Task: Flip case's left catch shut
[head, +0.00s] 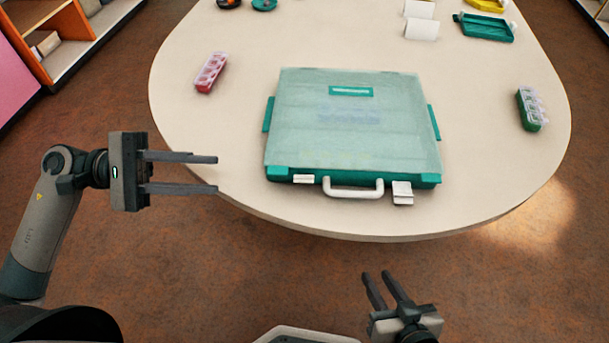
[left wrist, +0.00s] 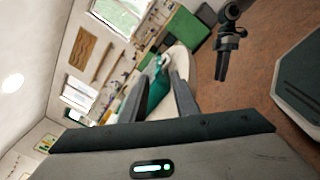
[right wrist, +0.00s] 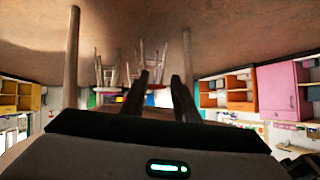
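The teal case (head: 348,120) with a clear lid lies closed on the table, its white handle (head: 353,193) towards me. Its left catch (head: 303,179) is a small pale piece along the front edge, left of the handle. The right catch (head: 402,192) looks longer and sticks out below the front edge. I cannot tell for sure how each catch is set. My left gripper (head: 217,175) is open and empty, left of the case and apart from it. My right gripper (head: 376,274) is open and empty, in front of the table edge. Part of the case shows in the left wrist view (left wrist: 157,88).
A red bead box (head: 211,73) is at the table's left and a green one (head: 531,108) at its right. A green tray (head: 485,27) and white blocks (head: 421,28) are at the back. The table (head: 240,205) is bare around the case.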

